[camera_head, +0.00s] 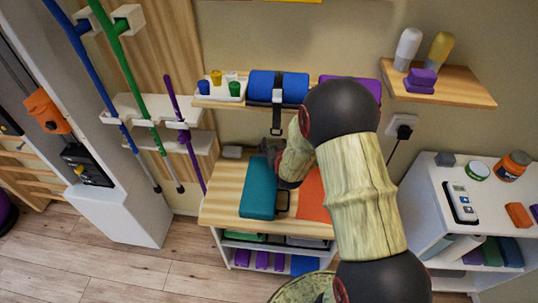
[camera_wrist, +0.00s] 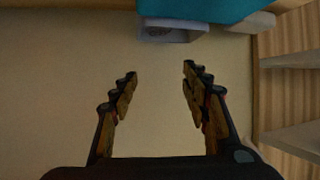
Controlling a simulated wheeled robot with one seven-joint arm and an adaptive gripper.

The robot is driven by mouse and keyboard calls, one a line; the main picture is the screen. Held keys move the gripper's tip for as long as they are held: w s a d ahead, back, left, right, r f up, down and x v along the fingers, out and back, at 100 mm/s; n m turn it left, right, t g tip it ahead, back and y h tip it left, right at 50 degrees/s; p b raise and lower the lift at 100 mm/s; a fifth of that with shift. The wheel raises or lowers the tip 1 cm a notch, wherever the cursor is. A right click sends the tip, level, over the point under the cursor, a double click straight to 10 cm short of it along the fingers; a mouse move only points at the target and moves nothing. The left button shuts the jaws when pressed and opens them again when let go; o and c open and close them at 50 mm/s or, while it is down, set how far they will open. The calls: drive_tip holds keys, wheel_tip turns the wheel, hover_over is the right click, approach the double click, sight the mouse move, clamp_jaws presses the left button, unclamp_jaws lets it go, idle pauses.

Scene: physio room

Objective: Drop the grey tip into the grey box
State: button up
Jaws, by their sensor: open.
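A small grey box (camera_head: 232,152) stands at the back left of the wooden table, by the wall. In the wrist view the grey box (camera_wrist: 172,31) is at the top, beside the teal block. A faint rounded grey shape shows inside it; I cannot tell for sure whether this is the grey tip. I cannot make out the grey tip anywhere else. My gripper (camera_head: 270,150) is just right of the box, near the wall, partly hidden by my arm. In the wrist view my gripper (camera_wrist: 158,72) is open, with nothing between its fingers.
A teal block (camera_head: 259,188) and an orange piece (camera_head: 312,195) lie on the table (camera_head: 225,190). Above is a shelf with a white tray (camera_head: 220,92) of small coloured cups and a blue roll (camera_head: 290,86). Coloured poles stand at left; a white shelf unit (camera_head: 432,185) is at right.

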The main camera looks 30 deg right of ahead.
drive_tip(key=v, duration=0.7)
drive_tip(key=shift+s, duration=0.15)
